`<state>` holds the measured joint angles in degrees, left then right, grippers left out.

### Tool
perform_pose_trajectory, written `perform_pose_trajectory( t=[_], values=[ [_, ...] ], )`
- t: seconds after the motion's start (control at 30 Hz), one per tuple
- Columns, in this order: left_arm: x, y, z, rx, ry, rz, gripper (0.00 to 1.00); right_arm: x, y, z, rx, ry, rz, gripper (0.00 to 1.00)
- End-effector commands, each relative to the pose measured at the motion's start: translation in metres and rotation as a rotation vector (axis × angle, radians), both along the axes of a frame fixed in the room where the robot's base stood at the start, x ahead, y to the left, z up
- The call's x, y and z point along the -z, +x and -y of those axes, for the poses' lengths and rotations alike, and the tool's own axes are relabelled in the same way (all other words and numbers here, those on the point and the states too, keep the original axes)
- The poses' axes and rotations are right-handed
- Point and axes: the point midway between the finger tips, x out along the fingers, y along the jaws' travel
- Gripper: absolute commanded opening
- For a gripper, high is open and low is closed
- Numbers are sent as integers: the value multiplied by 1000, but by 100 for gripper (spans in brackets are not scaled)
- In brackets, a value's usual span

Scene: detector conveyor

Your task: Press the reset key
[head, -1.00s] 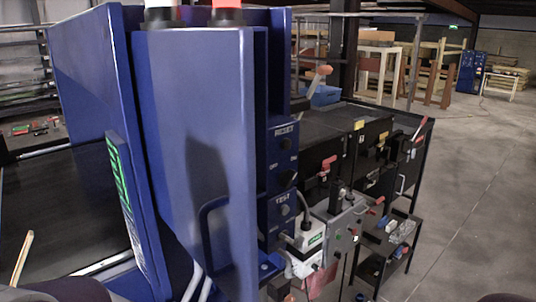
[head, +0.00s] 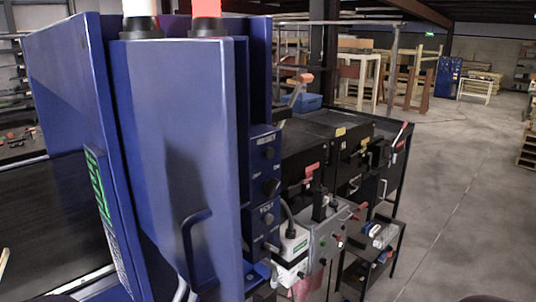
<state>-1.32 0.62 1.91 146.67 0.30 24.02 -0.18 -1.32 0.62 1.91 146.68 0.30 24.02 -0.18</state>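A tall blue detector housing (head: 170,150) fills the left half of the head view. A narrow blue control panel (head: 262,200) runs down its right side. The upper box of the panel has a blurred label with a dark round reset key (head: 268,152) below it. A second dark knob (head: 271,187) sits lower, and a test knob (head: 267,218) sits in the bottom box. The panel is seen at a steep angle, so the depth of the keys cannot be told. Neither of my grippers shows in this view.
A blue handle (head: 190,240) sticks out of the housing left of the panel. Right of the panel stand a grey box (head: 328,240) with levers, a white device (head: 292,245) and black cabinets (head: 340,150). Open concrete floor (head: 450,200) lies at the right.

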Motion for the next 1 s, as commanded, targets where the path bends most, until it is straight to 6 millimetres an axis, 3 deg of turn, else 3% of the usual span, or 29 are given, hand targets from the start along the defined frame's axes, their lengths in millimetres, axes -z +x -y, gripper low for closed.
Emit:
perform_pose_trajectory(
  t=[0.07, 0.2, 1.0],
  values=[
    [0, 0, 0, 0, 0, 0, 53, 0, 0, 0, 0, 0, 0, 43],
    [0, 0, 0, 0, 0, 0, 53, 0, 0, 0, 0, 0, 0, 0],
    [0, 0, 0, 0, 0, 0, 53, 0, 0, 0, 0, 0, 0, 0]
  ],
)
